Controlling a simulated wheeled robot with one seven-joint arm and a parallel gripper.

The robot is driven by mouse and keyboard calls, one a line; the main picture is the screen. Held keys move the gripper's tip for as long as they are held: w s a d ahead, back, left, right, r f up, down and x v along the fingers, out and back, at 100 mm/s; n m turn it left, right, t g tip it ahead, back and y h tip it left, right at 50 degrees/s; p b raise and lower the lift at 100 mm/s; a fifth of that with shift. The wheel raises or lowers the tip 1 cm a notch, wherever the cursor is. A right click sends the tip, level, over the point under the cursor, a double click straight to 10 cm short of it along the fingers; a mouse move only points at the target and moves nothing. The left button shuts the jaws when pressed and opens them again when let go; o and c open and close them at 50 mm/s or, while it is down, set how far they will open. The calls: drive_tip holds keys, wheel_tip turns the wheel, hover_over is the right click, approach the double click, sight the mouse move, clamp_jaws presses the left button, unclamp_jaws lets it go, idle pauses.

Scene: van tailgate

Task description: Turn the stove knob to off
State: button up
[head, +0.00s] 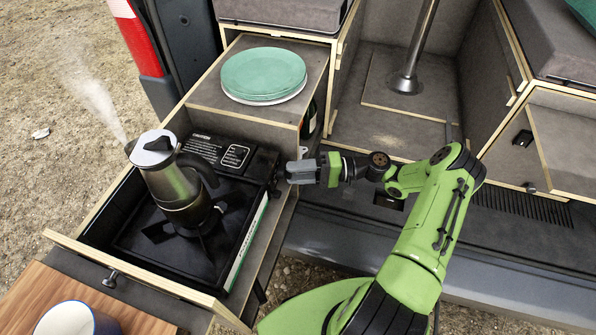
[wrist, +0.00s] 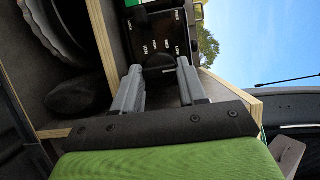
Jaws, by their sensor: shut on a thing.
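The black camping stove (head: 140,243) sits in the pulled-out drawer in the head view. In the wrist view its dark control panel (wrist: 160,28) carries small white labels and marks. The round black stove knob (wrist: 159,64) is on this panel, between my fingertips. My gripper (head: 287,172) reaches the stove's right side from the right and is shut on the knob; it also shows in the wrist view (wrist: 160,76). In the head view the gripper and stove edge hide the knob. I cannot read its exact setting.
Stacked plates (head: 263,72) lie on the shelf behind. A wooden board (head: 40,297) with a cup (head: 68,319) is at the front left. The drawer's wooden rim (head: 130,278) surrounds the stove.

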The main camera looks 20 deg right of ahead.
drive_tip(key=o, duration=1.1)
drive_tip(key=shift+c, duration=0.2)
drive_tip(key=shift+d, duration=0.15)
drive_tip(key=b+v, duration=0.1)
drive_tip(key=v, duration=1.4)
drive_tip(key=shift+s+d, duration=0.2)
drive_tip(key=shift+d, duration=0.05)
